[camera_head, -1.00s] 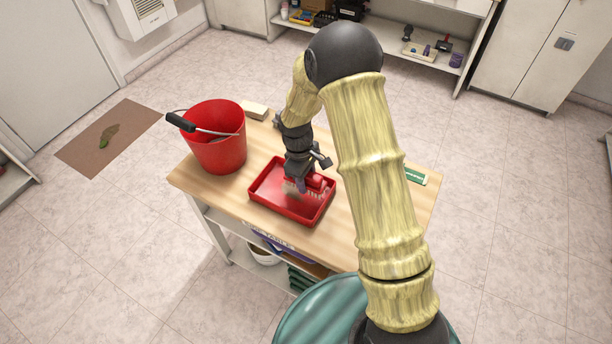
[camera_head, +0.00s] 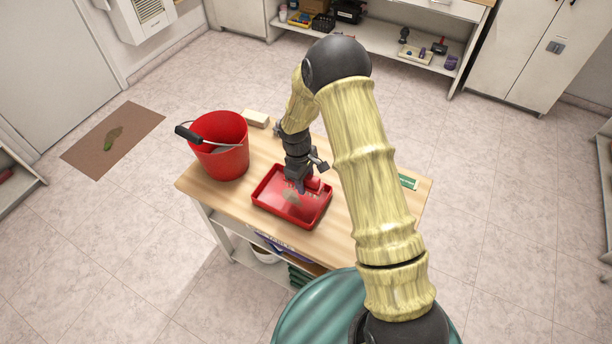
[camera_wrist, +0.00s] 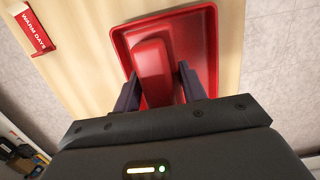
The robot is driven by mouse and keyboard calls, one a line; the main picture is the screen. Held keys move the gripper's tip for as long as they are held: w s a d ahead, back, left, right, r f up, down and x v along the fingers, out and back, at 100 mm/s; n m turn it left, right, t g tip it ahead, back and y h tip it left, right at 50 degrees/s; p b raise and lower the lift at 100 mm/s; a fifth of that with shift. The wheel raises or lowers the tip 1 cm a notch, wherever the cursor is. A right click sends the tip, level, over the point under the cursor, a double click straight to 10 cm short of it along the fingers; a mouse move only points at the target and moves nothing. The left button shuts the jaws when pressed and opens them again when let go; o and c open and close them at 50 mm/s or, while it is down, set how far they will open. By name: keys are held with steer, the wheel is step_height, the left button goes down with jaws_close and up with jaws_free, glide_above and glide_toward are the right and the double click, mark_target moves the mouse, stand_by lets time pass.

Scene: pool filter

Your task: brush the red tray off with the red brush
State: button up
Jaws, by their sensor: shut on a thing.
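The red tray (camera_head: 268,205) lies on the wooden table, with a dull greyish-brown patch of dirt (camera_head: 292,197) on its floor. My gripper (camera_head: 302,187) is over the tray's right part, pointing down. It is shut on the red brush (camera_head: 313,184). In the wrist view the brush (camera_wrist: 153,68) sits between the two dark fingers (camera_wrist: 158,88), with the tray (camera_wrist: 205,45) below it. The bristles are hidden in the wrist view, and I cannot tell whether they touch the tray floor.
A red bucket (camera_head: 222,160) with a black-gripped handle stands left of the tray on the wooden table (camera_head: 345,220). A pale block (camera_head: 256,118) lies at the back edge. A green item (camera_head: 407,182) lies at the right. A teal round thing (camera_head: 315,310) is in front.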

steer(key=shift+r+p, duration=0.35)
steer(key=shift+p, duration=0.15)
steer(key=shift+f, duration=0.1)
